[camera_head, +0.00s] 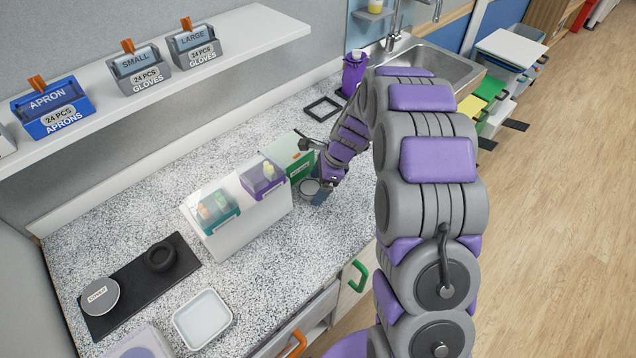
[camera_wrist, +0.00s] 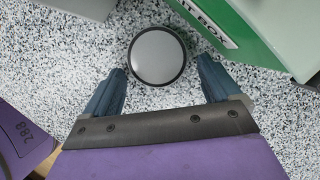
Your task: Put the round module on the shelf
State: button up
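The round module, a grey disc with a dark rim, lies on the speckled counter in the wrist view (camera_wrist: 158,55). In the head view a small round grey top (camera_head: 309,187) shows beside my gripper (camera_head: 316,190). In the wrist view my gripper (camera_wrist: 162,70) is open, its two blue fingers spread. The disc lies just ahead of and between the fingertips, with counter showing between it and each finger. The shelf (camera_head: 255,28) is a white wall board at upper left, holding a blue apron box and grey glove boxes.
A green box (camera_head: 288,155) stands close to my gripper, beside a white stand (camera_head: 245,222) with bins. A black mat (camera_head: 130,292) bears a COVER disc and a black ring. A white tray (camera_head: 203,318) lies nearby. A purple container (camera_head: 354,72) stands near the sink.

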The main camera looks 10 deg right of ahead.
jog(key=shift+r, duration=0.2)
jog(key=p+v, duration=0.2)
jog(key=v, duration=0.9)
jog(key=shift+r+p, duration=0.35)
jog(key=shift+p, duration=0.05)
